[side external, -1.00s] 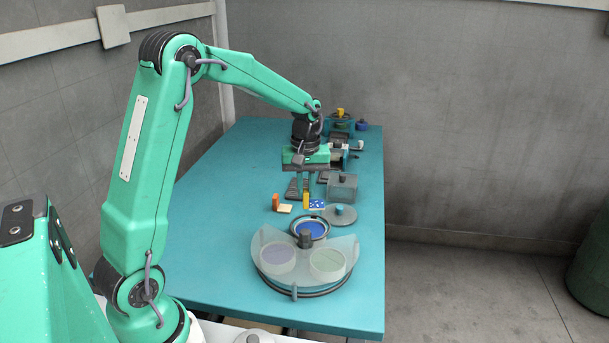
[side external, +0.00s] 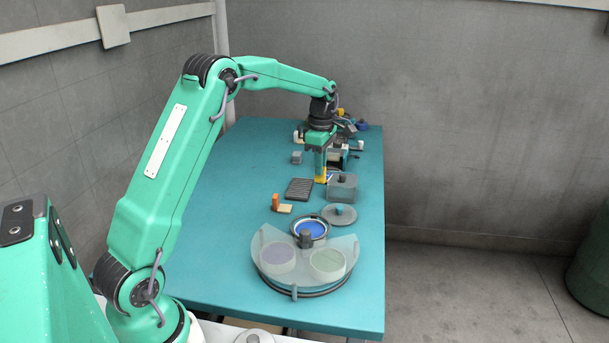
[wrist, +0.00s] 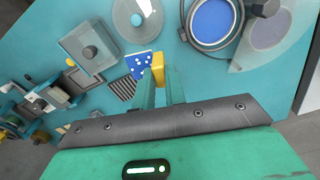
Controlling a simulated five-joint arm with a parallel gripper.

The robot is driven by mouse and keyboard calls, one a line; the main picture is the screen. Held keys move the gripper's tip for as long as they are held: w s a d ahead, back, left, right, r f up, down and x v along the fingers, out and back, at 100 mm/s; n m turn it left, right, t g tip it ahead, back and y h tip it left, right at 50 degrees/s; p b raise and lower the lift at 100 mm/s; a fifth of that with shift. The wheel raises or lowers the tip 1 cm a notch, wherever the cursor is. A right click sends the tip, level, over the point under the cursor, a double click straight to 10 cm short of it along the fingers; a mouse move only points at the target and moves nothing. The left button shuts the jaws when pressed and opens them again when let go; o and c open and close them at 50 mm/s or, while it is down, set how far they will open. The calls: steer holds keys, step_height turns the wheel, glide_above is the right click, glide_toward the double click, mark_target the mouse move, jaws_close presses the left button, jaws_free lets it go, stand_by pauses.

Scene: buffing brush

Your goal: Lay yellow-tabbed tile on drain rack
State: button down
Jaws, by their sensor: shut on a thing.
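The tile is blue with white dots (wrist: 141,65) and has an upright yellow tab (side external: 321,179). My gripper (side external: 321,176) is shut on the yellow tab; in the wrist view the tab (wrist: 158,69) shows between the fingertips. The tile is almost fully hidden in the side view, so I cannot tell its height above the table. The drain rack (side external: 299,189) is a dark ribbed plate, empty in view, just left of my gripper in the side view. In the wrist view the rack (wrist: 123,88) shows partly, beside the tile and my fingers.
A grey box with a knob (side external: 342,189) stands close right of my gripper. An orange-tabbed cream tile (side external: 284,208), a round grey lid (side external: 340,216), a blue dish (side external: 309,228) and a turntable (side external: 304,280) are nearer. Several devices stand behind. The table's left side is clear.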

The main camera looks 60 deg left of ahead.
steer(key=shift+w+a+r+n, duration=0.1)
steer(key=shift+w+a+n, duration=0.2)
steer(key=shift+n, duration=0.35)
steer(key=shift+w+a+r+n, duration=0.15)
steer(key=shift+w+n, duration=0.25)
steer(key=shift+n, duration=0.25)
steer(key=shift+f, duration=0.1)
steer(key=shift+a, duration=0.1)
steer(key=shift+a+f, duration=5.55)
steer(key=shift+a, duration=0.2)
steer(key=shift+f, duration=0.15)
steer(key=c, duration=1.5)
jaws_free()
steer(key=shift+o, duration=0.2)
